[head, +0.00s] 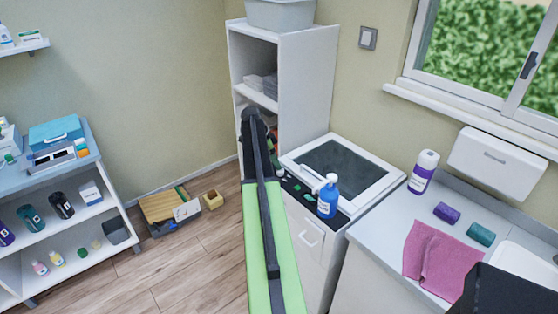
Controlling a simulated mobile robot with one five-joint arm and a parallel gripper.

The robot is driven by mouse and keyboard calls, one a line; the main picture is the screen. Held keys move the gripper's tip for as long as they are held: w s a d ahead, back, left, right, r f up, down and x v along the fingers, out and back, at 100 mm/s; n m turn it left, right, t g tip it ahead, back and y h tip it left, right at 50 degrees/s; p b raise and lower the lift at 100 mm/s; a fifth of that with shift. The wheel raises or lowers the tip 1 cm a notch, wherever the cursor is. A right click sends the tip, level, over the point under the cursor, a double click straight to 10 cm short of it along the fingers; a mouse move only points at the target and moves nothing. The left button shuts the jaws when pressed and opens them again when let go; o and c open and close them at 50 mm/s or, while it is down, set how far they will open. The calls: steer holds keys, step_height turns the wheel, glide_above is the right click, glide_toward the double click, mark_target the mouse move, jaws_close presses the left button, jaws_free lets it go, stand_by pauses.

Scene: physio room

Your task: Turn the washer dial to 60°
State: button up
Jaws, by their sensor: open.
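The washer (372,155) is a white top-loading machine with a dark window in its lid, right of centre in the head view. A dark control strip (297,187) with small green marks runs along its front edge. I cannot make out the dial or its setting at this size. A blue pump bottle (328,197) stands at the right part of the strip and covers some of it. My green and black arm reaches up the picture just left of the washer, and part of the strip's left end lies close behind it. My gripper does not show.
A white shelf unit (311,75) stands behind the washer. A counter (365,243) at right holds a pink cloth (440,258), a white bottle (424,172) and rolled towels.

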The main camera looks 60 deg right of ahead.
steer(key=p+v, duration=0.9)
steer(key=v, duration=0.3)
steer(key=shift+s+r, duration=0.1)
steer(key=shift+s, duration=0.05)
